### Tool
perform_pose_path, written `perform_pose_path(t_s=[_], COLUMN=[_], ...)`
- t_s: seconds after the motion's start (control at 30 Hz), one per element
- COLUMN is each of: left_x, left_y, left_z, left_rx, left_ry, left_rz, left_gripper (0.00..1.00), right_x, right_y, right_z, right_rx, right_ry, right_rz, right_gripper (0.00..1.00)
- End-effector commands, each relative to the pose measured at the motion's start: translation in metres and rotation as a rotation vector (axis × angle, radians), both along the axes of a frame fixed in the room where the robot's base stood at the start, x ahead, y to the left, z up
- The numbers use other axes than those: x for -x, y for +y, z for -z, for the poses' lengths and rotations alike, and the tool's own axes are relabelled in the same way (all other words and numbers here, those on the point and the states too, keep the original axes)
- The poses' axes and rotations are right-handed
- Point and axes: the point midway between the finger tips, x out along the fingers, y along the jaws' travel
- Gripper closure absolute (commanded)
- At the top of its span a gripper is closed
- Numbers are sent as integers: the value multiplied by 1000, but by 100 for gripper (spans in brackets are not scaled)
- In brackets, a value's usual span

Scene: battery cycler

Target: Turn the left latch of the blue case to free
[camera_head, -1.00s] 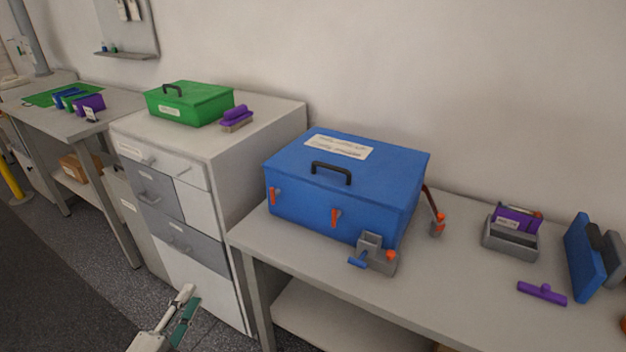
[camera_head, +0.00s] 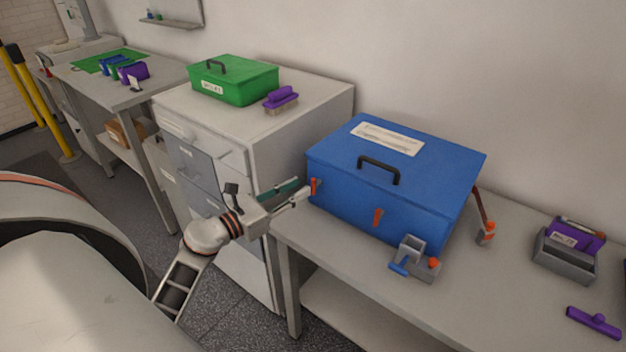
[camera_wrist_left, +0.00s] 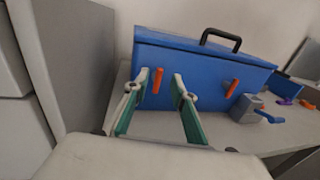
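The blue case (camera_head: 390,180) stands closed on the workbench, with a black handle on its lid. Its left orange latch (camera_head: 314,187) and right orange latch (camera_head: 377,217) are on the front face, both roughly upright. My left gripper (camera_head: 302,190) is in front of the left latch. In the left wrist view its two fingers (camera_wrist_left: 155,100) are spread apart, with the left latch (camera_wrist_left: 157,80) showing between them, nearer the left finger. I cannot tell whether a finger touches it. The right latch also shows in the left wrist view (camera_wrist_left: 232,88). My right gripper is out of view.
A grey cabinet (camera_head: 330,105) with a green box (camera_head: 233,80) and a purple brush (camera_head: 281,98) stands left of the case. A grey fixture (camera_head: 413,258) sits at the bench's front edge. A grey holder (camera_head: 565,255) and a purple handle (camera_head: 594,322) lie right.

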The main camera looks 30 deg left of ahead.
Motion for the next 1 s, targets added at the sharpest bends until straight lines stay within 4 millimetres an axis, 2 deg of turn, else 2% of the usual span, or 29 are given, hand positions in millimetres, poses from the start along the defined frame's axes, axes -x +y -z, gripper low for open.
perform_pose_path(t_s=[0.1,0.3,0.67,0.77,1.0], left_x=[-20,-40,-45,-45,-45], left_y=[-6,-11,-13,-13,-13], left_z=[-3,-1,0,0,0], left_rx=[4,2,2,2,4], left_ry=[-3,-1,1,1,0], left_rz=[-1,-1,-1,-1,-1], left_gripper=[75,75,75,98,100], right_x=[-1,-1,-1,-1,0], right_y=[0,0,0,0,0], right_z=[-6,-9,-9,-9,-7], right_rx=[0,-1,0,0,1], right_ry=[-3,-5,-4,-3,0], right_rz=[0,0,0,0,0], right_gripper=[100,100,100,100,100])
